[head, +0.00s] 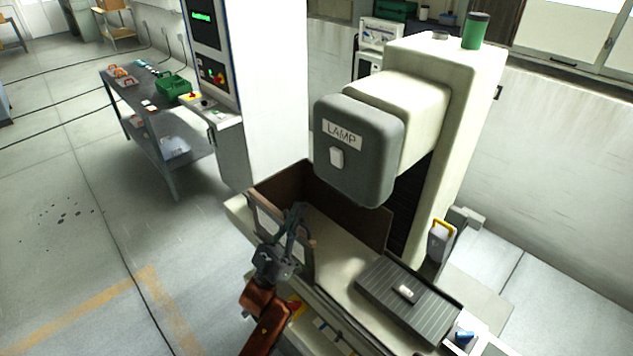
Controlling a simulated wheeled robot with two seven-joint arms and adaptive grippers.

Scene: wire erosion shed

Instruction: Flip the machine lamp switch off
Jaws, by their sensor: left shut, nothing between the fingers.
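The lamp switch (337,158) is a small white rocker on the front of the grey machine head (372,165). It sits just below a white label (342,134) reading LAMP. I cannot tell from here which way the rocker is tipped. My left gripper (294,214) is below and to the left of the switch, pointing up, with its fingers shut and empty. It is apart from the switch and appears in front of the brown-edged panel of the machine's tank. My right gripper is not in view.
The cream machine column (465,90) stands behind the head. A ribbed dark plate (400,300) with a small metal piece lies on the machine bed. A control cabinet (285,70) stands at the left, and a grey cart (165,130) with a green bin is beyond it.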

